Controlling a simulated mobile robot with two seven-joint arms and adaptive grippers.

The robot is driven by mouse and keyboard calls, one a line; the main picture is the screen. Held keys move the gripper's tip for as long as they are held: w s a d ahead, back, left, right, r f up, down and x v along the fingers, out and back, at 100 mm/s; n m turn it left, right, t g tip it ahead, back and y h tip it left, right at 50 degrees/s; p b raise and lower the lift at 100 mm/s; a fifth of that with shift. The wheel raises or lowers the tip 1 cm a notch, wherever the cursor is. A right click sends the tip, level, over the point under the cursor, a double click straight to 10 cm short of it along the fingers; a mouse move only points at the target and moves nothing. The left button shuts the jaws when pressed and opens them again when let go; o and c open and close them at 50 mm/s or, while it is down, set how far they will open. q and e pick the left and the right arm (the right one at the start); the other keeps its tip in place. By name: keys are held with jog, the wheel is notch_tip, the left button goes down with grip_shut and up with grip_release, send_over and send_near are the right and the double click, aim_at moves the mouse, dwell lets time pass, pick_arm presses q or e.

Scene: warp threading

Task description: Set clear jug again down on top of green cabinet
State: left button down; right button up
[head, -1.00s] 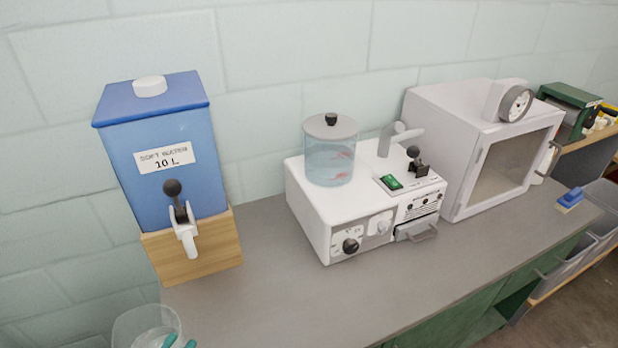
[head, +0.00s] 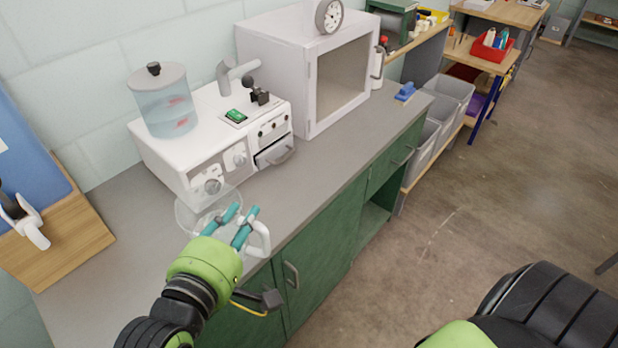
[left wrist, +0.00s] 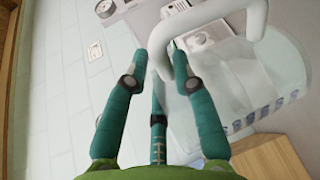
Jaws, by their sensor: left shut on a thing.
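The clear jug (head: 190,213) is see-through with a white handle (head: 264,240). In the head view it appears over the front part of the grey top of the green cabinet (head: 318,265); whether its base touches the top cannot be told. My left gripper (head: 245,209), with teal fingers, is shut on the jug's handle, and its fingers hide part of the jug. In the left wrist view the handle (left wrist: 205,20) passes at the fingertips (left wrist: 160,55), and the clear body (left wrist: 245,75) lies to the right. My right gripper is out of view.
A white machine (head: 165,160) with a lidded clear tank (head: 163,105) stands just behind the jug. A blue water dispenser (head: 30,150) on a wooden stand (head: 70,235) is at left. A white box (head: 290,65) stands farther right. Grey top is bare between stand and jug.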

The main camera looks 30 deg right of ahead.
pick_arm(q)
jog(key=shift+d+r, duration=0.2)
jog(key=shift+w+a+f, duration=0.1)
jog(key=shift+a, duration=0.05)
jog(key=w+a+f, duration=0.7)
jog(key=a+f, duration=0.2)
jog(key=f, duration=0.1)
jog(key=shift+f, duration=0.4)
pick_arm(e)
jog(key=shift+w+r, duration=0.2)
pick_arm(q)
jog(key=shift+s+a+f, duration=0.1)
jog(key=c, duration=1.3)
grip_release()
jog(key=shift+f, duration=0.2)
jog(key=shift+o, duration=1.4)
